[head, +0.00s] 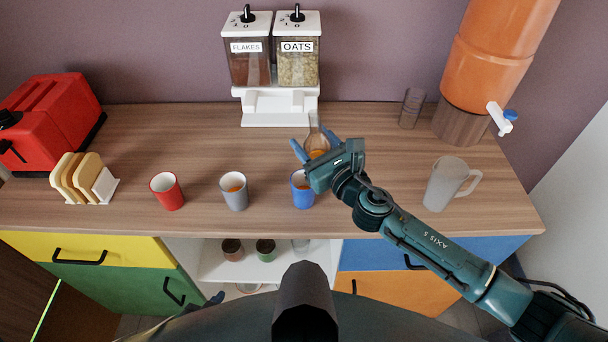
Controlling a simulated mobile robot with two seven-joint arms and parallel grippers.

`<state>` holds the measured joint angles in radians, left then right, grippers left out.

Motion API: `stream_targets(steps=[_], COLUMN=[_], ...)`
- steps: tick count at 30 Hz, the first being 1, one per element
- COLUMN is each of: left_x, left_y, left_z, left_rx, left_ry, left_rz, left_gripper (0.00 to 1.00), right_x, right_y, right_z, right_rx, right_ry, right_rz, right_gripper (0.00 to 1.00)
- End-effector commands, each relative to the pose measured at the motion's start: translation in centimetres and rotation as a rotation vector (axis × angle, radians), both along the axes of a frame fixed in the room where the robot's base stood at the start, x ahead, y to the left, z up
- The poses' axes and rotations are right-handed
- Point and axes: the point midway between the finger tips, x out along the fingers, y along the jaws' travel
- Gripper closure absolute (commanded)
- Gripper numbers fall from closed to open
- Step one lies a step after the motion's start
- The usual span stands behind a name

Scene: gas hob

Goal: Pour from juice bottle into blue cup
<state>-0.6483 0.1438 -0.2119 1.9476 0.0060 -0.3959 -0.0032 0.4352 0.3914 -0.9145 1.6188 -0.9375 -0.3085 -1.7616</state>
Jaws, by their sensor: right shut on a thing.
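The juice bottle (316,142) is clear glass with orange juice in it. It stands out behind my right gripper (315,157), which is shut on it; its neck points up and away in the head view, and its lower part is partly hidden by the gripper. The blue cup (301,197) stands upright on the counter, just in front of and below the bottle. The gripper covers part of the cup's right side, and I cannot tell its contents clearly. My left gripper is not in view.
A frosted pitcher (444,187) stands right of my forearm. A toast rack (83,180), red toaster (50,120), cereal dispenser (274,106) and orange drink dispenser (490,65) surround the counter (180,130).

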Motion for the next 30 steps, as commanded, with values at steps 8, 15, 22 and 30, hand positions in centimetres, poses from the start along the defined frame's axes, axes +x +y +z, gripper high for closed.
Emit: stream_targets(steps=[8,15,22,30], left_x=[0.0,0.0,0.1,0.1], left_y=[0.0,-0.1,-0.1,-0.1], left_z=[0.0,0.0,0.1,0.1], left_rx=[-0.001,-0.001,-0.002,-0.002], left_ry=[-0.002,-0.003,-0.003,-0.003], left_rz=[-0.001,-0.001,0.0,0.0], left_gripper=[0.64,0.64,0.64,0.64], right_x=[-0.6,-0.5,-0.6,-0.6], right_y=[0.9,0.9,0.9,0.9], right_z=[0.1,1.5,3.6,4.1], right_rx=[0.113,0.111,0.109,0.108], right_ry=[0.074,0.066,0.068,0.071], right_rz=[-0.001,0.002,0.0,0.0], right_gripper=[0.81,0.81,0.81,0.81])
